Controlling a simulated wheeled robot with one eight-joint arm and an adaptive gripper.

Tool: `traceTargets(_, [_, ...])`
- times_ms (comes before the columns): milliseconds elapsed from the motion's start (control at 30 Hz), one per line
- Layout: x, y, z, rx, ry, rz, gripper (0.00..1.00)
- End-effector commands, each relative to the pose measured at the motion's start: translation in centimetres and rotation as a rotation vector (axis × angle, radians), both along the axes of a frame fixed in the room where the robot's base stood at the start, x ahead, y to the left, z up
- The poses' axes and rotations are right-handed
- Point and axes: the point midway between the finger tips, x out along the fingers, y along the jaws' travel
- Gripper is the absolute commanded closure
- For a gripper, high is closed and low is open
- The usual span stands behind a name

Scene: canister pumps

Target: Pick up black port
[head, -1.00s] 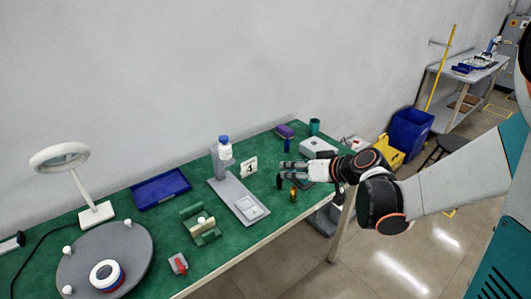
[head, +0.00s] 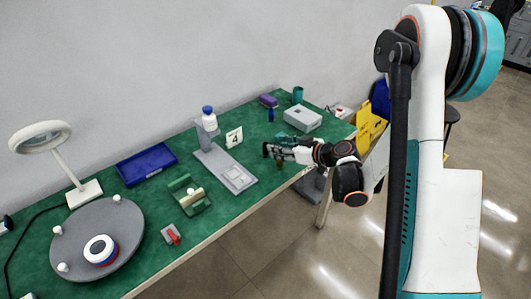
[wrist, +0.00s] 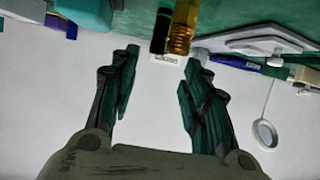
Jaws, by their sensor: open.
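The black port (wrist: 160,32) is a dark upright cylinder near the top of the wrist view, close beside a brass threaded fitting (wrist: 182,28). My gripper (wrist: 161,56) is open, its two dark fingers apart and nothing held. The port shows in the gap between the fingers, around or just beyond the tips; I cannot tell the exact depth. In the head view my gripper (head: 272,149) is low over the right part of the green table, pointing left. Its fingers overlap the port there, so the port is hard to make out. The brass fitting (head: 280,163) shows just below the fingers.
A grey stand (head: 232,174) with a white blue-capped bottle (head: 208,117) and a number card (head: 234,137) are left of my gripper. A white box (head: 303,119), teal cup (head: 297,95), purple block (head: 268,101) and blue cylinder (head: 271,115) are behind.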

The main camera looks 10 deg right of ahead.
Motion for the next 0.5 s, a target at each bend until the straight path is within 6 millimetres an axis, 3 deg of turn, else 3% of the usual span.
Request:
traceTargets(100, [1.5, 1.1, -0.9, 0.0, 0.0, 0.001, 0.57])
traceTargets(500, [3.7, 2.4, -2.1, 0.0, 0.002, 0.001, 0.57])
